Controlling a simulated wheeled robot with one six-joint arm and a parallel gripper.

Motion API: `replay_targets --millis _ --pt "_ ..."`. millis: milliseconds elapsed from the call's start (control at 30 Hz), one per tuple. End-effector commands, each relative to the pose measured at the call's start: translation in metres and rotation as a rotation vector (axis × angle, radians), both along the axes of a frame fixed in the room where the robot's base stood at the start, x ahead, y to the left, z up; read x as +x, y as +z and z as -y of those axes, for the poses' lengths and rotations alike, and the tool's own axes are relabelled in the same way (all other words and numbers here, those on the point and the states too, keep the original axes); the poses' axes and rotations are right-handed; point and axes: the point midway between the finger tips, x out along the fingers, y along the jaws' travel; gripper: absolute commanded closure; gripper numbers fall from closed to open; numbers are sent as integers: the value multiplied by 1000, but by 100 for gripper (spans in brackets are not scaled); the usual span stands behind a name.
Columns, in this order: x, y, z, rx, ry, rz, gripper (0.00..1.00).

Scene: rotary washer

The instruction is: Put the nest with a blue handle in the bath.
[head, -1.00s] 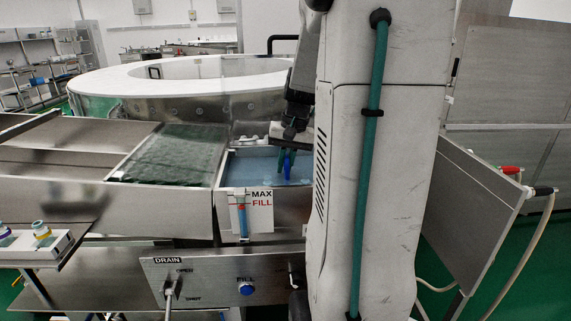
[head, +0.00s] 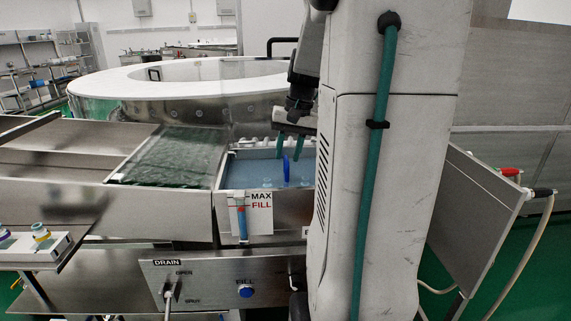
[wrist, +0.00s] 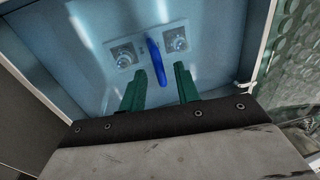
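The nest's blue handle (head: 286,170) stands upright in the bath (head: 265,206), a steel basin of blue liquid behind the MAX FILL label. The wrist view shows the blue handle (wrist: 157,60) between two square fittings of the nest (wrist: 124,55), which lies under the liquid. My gripper (head: 291,150) is above the bath. In the wrist view my gripper (wrist: 159,85) has its two green fingers apart, with the handle in the gap between and beyond them. The fingers do not touch the handle there.
A drain board with textured glass (head: 175,155) adjoins the bath on the left. A panel with a drain lever (head: 170,290) and a blue fill button (head: 245,288) is below. A large white-topped ring (head: 190,75) stands behind. A rack with bottles (head: 40,235) is at the left.

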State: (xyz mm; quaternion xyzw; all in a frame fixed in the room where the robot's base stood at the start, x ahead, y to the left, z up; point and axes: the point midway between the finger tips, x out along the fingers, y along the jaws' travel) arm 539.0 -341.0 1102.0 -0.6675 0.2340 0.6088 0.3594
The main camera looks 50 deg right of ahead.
Motion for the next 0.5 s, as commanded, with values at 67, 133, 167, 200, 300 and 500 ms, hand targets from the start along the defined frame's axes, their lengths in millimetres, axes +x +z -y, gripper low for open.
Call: replay_targets --millis 67,133,167,200,300,500 --pt "-3 19 2 -3 -1 3 68" --pt "-5 33 5 -2 -1 2 68" --pt "-5 39 5 -3 -1 3 68" --pt "-7 46 6 -2 -1 2 68" --pt "-9 60 8 -1 -1 1 68" --pt "-11 73 9 -1 0 1 68"
